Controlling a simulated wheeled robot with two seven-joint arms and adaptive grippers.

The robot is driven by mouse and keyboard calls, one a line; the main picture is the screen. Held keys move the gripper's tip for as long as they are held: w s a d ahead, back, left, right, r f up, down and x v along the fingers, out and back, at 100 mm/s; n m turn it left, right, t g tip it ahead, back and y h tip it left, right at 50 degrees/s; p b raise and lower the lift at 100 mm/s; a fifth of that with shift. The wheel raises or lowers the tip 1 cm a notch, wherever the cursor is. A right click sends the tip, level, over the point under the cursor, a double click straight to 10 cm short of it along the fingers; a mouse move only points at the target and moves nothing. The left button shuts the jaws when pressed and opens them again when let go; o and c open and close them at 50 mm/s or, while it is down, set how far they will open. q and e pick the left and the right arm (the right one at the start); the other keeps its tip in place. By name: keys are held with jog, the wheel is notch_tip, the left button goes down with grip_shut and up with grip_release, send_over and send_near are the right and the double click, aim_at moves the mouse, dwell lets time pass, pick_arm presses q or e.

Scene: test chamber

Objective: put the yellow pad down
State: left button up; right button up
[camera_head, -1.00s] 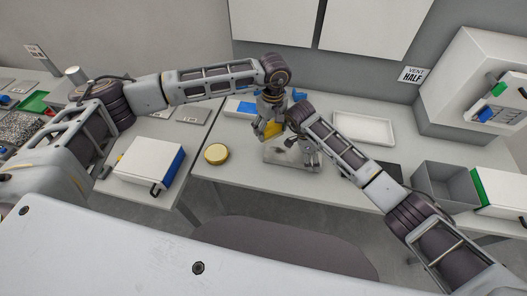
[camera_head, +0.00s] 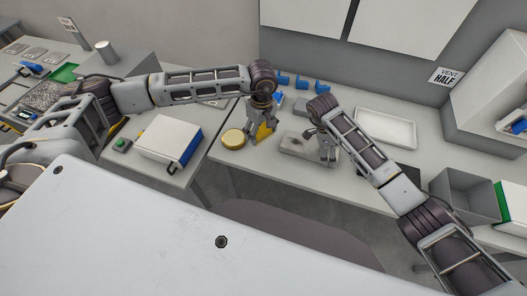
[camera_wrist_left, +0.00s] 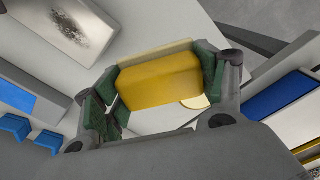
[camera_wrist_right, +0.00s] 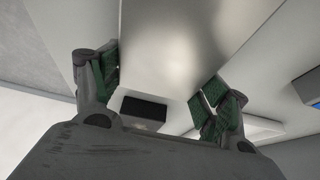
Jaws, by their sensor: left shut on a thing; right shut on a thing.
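The yellow pad (camera_head: 264,133) is in my left gripper (camera_head: 257,132), low over the table between a round yellow tin (camera_head: 232,139) and a grey metal plate (camera_head: 296,146). In the left wrist view the pad (camera_wrist_left: 160,82) sits between both green-lined fingers. I cannot tell whether its underside touches the table. My right gripper (camera_head: 327,156) is shut on the right end of the plate, and in the right wrist view the plate (camera_wrist_right: 180,50) lies between its fingers. A dark smudge marks the plate's top in the left wrist view (camera_wrist_left: 80,30).
Several blue blocks (camera_head: 300,83) stand at the table's back. A white tray (camera_head: 385,128) and a grey bin (camera_head: 463,194) are to the right. A white and blue box (camera_head: 168,139) stands on the left table, across a gap. The table's front strip is clear.

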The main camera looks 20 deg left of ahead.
pick_arm(q)
jog(key=shift+s+d+r+n, duration=0.15)
jog(key=shift+d+r+n, duration=0.45)
jog(key=shift+n, duration=0.3)
jog(key=shift+s+r+n, duration=0.1)
jog(key=shift+n, duration=2)
send_over(263, 152)
jog(key=shift+d+f, duration=0.1)
jog(key=shift+f, duration=3.05)
jog(key=shift+f, duration=1.9)
jog(key=shift+f, duration=0.1)
